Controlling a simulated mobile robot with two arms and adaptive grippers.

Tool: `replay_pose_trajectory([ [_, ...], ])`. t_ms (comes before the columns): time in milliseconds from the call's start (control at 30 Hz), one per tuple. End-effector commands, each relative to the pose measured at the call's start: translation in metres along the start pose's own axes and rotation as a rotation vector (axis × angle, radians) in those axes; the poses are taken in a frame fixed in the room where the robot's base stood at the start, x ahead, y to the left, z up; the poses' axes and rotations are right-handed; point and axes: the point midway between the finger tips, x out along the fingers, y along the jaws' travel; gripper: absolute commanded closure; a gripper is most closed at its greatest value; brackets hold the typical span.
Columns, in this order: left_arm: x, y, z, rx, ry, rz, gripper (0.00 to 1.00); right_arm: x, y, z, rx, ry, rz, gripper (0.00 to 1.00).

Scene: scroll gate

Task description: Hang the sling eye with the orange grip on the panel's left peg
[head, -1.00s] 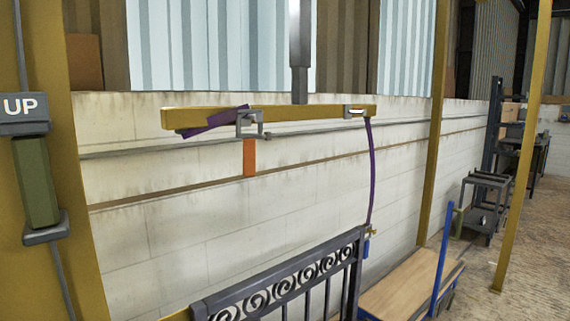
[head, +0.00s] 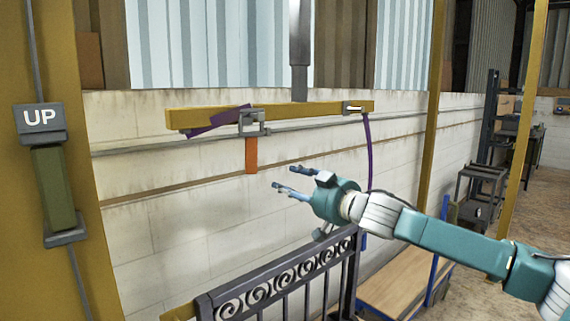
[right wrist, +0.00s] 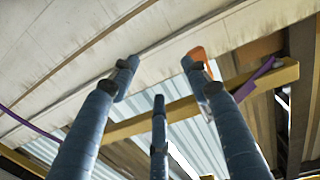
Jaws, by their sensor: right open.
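The orange grip (head: 251,155) hangs below a grey bracket (head: 252,122) near the left part of the yellow beam. A purple sling strap (head: 217,120) lies slantwise across the beam beside the bracket; the eye itself is not clear. My right gripper (head: 283,180) is open and empty, right of and a little below the orange grip, apart from it. In the right wrist view, the orange grip (right wrist: 204,58) shows partly behind one finger of my right gripper (right wrist: 160,82). The dark scroll panel (head: 285,280) stands below; its left peg cannot be made out. My left gripper is out of view.
The yellow beam (head: 300,110) hangs from a grey post. A second purple sling (head: 369,150) drops from its right end towards the panel's right corner. An UP button box (head: 40,118) is on the yellow column at left. A wooden-topped cart (head: 395,280) stands behind the panel.

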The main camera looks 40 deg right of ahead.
Motion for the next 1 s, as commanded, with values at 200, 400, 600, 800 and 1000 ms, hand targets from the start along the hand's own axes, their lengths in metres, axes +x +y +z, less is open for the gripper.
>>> replay_pose_trajectory([
  [200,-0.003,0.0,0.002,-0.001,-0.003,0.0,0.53,-0.028,-0.042,-0.056,-0.006,0.027,-0.058,0.53],
  [400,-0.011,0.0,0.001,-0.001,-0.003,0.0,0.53,-0.029,-0.047,-0.064,0.0,0.029,-0.065,0.53],
  [600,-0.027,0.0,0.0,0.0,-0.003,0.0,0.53,-0.022,-0.046,-0.066,0.0,0.029,-0.065,0.53],
  [800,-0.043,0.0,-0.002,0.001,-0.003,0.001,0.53,-0.014,-0.047,-0.066,0.0,0.03,-0.065,0.53],
  [1000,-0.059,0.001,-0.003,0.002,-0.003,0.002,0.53,-0.006,-0.049,-0.066,-0.001,0.029,-0.065,0.53],
])
